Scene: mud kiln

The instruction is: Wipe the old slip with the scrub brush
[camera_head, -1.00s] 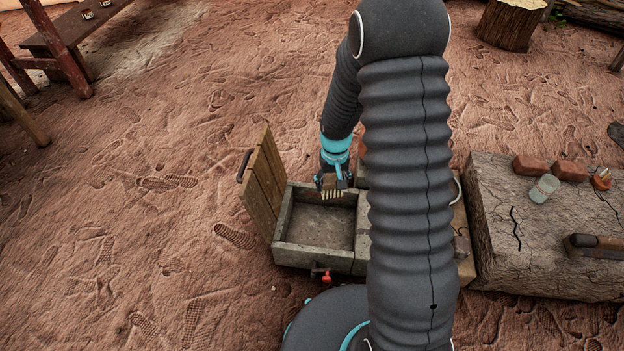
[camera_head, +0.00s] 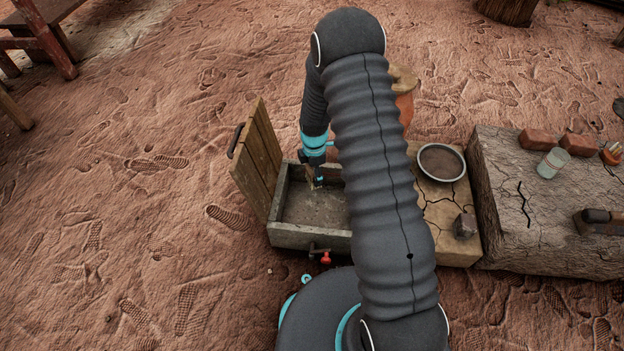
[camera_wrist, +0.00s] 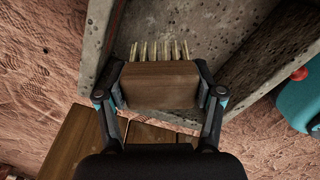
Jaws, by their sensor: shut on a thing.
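My gripper (camera_wrist: 160,88) is shut on the scrub brush (camera_wrist: 160,84), a brown wooden block with a row of pale bristles pointing away from the jaws. In the head view my gripper (camera_head: 314,178) is at the back left of an open grey trough (camera_head: 302,239), with the brush low at or inside it. The trough wall also shows in the wrist view (camera_wrist: 98,45), close to the bristles. Its floor looks grey-brown; I cannot tell the old slip apart from it. Whether the bristles touch the floor is unclear. My arm hides the trough's right part.
A wooden lid (camera_head: 257,155) stands open on the trough's left. A red tap (camera_head: 325,258) sticks out in front. To the right are a round pan (camera_head: 441,162), a grey stone (camera_head: 465,226), bricks (camera_head: 538,139) and a glass jar (camera_head: 552,162). An orange pot (camera_head: 404,104) stands behind.

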